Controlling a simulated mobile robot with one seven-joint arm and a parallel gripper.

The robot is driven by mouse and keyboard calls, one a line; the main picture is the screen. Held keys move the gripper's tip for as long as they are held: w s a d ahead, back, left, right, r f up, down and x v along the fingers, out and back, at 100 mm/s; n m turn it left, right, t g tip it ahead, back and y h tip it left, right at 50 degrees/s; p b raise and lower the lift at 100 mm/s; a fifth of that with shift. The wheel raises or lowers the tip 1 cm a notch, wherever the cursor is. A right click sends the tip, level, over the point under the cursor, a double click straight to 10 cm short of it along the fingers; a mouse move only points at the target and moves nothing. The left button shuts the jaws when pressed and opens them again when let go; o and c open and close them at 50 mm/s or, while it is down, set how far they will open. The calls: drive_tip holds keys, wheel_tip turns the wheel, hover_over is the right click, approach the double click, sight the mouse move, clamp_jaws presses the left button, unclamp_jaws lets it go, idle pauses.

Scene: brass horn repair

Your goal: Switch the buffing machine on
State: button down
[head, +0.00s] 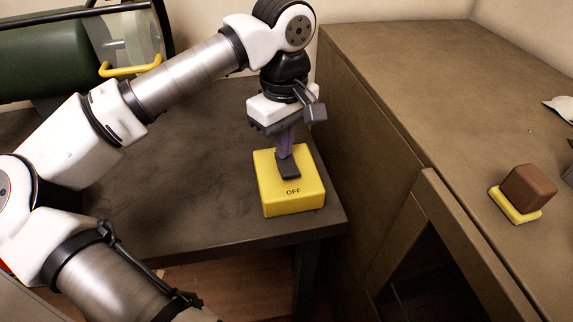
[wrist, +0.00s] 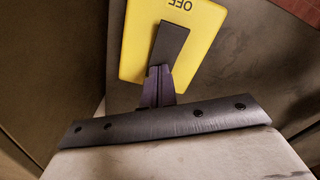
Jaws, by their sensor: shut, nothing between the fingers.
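A yellow switch box (head: 268,193) sits near the front right corner of the dark bench, with "OFF" printed on its top near the front edge. A dark rocker (head: 288,169) is set in its top; it also shows in the wrist view (wrist: 169,44). My gripper (head: 285,154) points down with its fingers shut and empty, at the rocker's far end, away from the "OFF" label. In the wrist view the fingertips (wrist: 160,71) overlap the rocker's end; I cannot tell whether they press on it. The green buffing machine (head: 50,60) stands at the back left, partly cut off.
A clear guard with a yellow handle (head: 135,69) fronts the machine. A higher brown cabinet top (head: 400,75) adjoins the bench on the right, with a brown block (head: 530,185) on a yellow base. The dark bench (head: 200,190) left of the box is clear.

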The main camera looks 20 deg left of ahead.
wheel_tip(320, 180, up, 7)
drive_tip(key=p, duration=0.4)
idle(0.4)
idle(0.5)
